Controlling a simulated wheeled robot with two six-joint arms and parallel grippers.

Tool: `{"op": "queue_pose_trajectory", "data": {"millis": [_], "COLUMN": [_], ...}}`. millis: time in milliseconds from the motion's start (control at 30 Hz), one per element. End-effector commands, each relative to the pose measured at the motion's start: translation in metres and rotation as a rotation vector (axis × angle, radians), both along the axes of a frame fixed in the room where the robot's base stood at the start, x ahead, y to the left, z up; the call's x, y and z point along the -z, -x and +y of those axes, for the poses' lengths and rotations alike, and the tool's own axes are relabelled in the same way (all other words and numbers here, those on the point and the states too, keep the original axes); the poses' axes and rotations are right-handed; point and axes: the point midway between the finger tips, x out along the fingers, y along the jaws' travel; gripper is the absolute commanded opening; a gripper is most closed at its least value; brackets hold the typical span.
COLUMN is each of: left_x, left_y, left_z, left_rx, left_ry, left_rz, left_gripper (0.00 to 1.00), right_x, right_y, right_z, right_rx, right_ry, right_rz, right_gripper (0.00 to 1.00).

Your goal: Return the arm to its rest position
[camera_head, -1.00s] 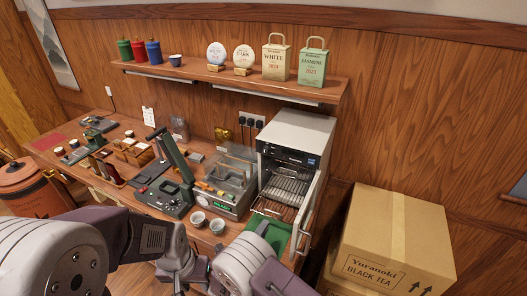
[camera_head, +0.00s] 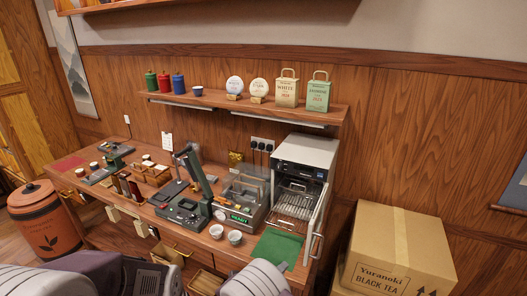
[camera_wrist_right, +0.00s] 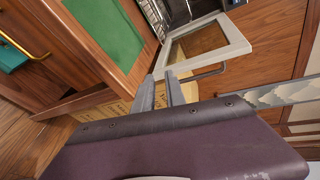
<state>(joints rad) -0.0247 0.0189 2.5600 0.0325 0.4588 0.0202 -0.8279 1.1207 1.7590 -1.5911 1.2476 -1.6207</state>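My right gripper (camera_wrist_right: 161,92) shows in the right wrist view. Its two grey fingers stand a little apart, with nothing between them, in front of the open oven door (camera_wrist_right: 205,45) and the table edge. In the head view, a pale rounded part of my right arm (camera_head: 257,280) is at the bottom centre, and its fingers are out of sight. A grey and purple part of my left arm (camera_head: 60,279) fills the bottom left corner. My left gripper does not show in either view.
The wooden table (camera_head: 150,215) holds a press (camera_head: 187,207), two cups (camera_head: 235,237), a green mat (camera_head: 277,248) and a small oven (camera_head: 306,155) with its door open. Cardboard boxes (camera_head: 398,245) stand at the right. An orange canister (camera_head: 45,220) stands left.

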Motion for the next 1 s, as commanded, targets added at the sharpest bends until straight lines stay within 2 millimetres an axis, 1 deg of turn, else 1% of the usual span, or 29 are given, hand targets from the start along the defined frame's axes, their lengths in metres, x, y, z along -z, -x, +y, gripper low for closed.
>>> {"op": "queue_pose_trajectory", "data": {"millis": [33, 167, 267, 300, 367, 400, 467, 500, 567, 600, 667, 700, 800, 833, 900, 1000], "left_x": [0.001, 0.002, 0.004, 0.005, 0.006, 0.007, 0.009, 0.010, 0.013, 0.014, 0.015, 0.016, 0.016, 0.016, 0.016, 0.016], "left_y": [0.000, 0.000, 0.000, 0.000, 0.000, 0.000, 0.000, 0.000, 0.000, 0.000, 0.000, 0.000, 0.000, 0.000, 0.000, 0.000], "left_z": [0.000, 0.000, 0.000, 0.000, 0.000, 0.000, 0.000, 0.000, 0.000, 0.000, 0.000, 0.000, 0.000, 0.000, 0.000, 0.000], "left_rx": [0.000, 0.000, 0.000, 0.000, 0.000, 0.000, 0.000, 0.000, 0.000, 0.000, 0.000, 0.000, 0.000, 0.000, 0.000, 0.000], "left_ry": [0.000, 0.000, 0.000, 0.000, 0.000, 0.000, 0.000, 0.000, 0.000, 0.000, 0.000, 0.000, 0.000, 0.000, 0.000, 0.000], "left_rz": [0.000, 0.000, 0.000, 0.000, 0.000, 0.000, 0.000, 0.000, 0.000, 0.000, 0.000, 0.000, 0.000, 0.000, 0.000, 0.000], "left_gripper": [0.36, 0.36, 0.36, 0.36, 0.36, 0.36, 0.36, 0.36, 0.36, 0.36, 0.36, 0.36, 0.36, 0.36, 0.36, 0.36], "right_x": [-0.002, -0.006, -0.008, -0.009, -0.011, -0.012, -0.013, -0.015, -0.019, -0.023, -0.030, -0.034, -0.042, -0.043, -0.045, -0.046], "right_y": [0.003, 0.021, 0.045, 0.057, 0.082, 0.102, 0.135, 0.157, 0.185, 0.197, 0.207, 0.210, 0.210, 0.211, 0.210, 0.210], "right_z": [-0.014, -0.054, -0.089, -0.103, -0.123, -0.135, -0.146, -0.150, -0.146, -0.141, -0.134, -0.131, -0.127, -0.126, -0.126, -0.125], "right_rx": [0.064, 0.286, 0.525, 0.640, 0.855, 1.025, 1.324, 1.552, 1.911, 2.138, 2.428, -2.343, -2.061, -2.013, -1.948, -1.937], "right_ry": [-0.052, -0.232, -0.412, -0.497, -0.645, -0.753, -0.933, -1.055, -1.222, -1.308, -1.391, 1.286, 1.038, 0.994, 0.938, 0.926], "right_rz": [-0.009, -0.047, -0.111, -0.150, -0.233, -0.309, -0.467, -0.607, -0.862, -1.047, -1.313, 1.334, 1.281, 1.270, 1.255, 1.252], "right_gripper": [0.16, 0.16, 0.16, 0.16, 0.16, 0.16, 0.16, 0.16, 0.16, 0.16, 0.16, 0.16, 0.16, 0.16, 0.16, 0.16]}}
